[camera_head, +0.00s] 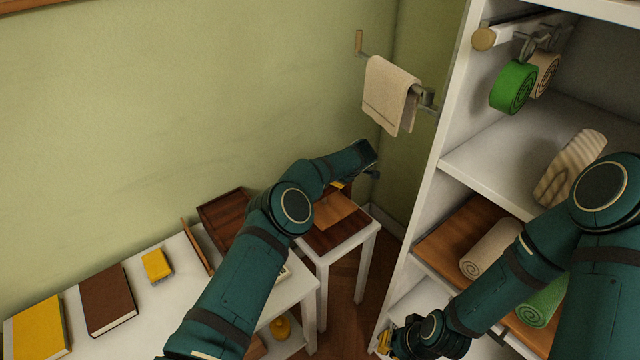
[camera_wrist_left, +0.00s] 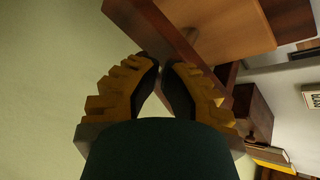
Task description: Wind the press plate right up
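The press stands on a small white side table with a dark top. An orange-brown wooden board (camera_head: 338,212), which looks like the press plate, shows there partly behind my left arm. A similar board shows large at the top of the left wrist view (camera_wrist_left: 225,28), beside a dark wooden bar (camera_wrist_left: 165,25). My left gripper (camera_wrist_left: 163,66) has its fingertips close together at this bar; I cannot tell whether anything is between them. In the head view my left forearm hides most of it. My right gripper (camera_head: 385,342) is low beside the shelf, its fingers too small to read.
A white shelf unit (camera_head: 425,200) with rolled towels stands at the right. A towel (camera_head: 390,95) hangs on a wall rail above the press. A long white table (camera_head: 165,300) with books (camera_head: 108,298) and a yellow block (camera_head: 157,264) lies at the left.

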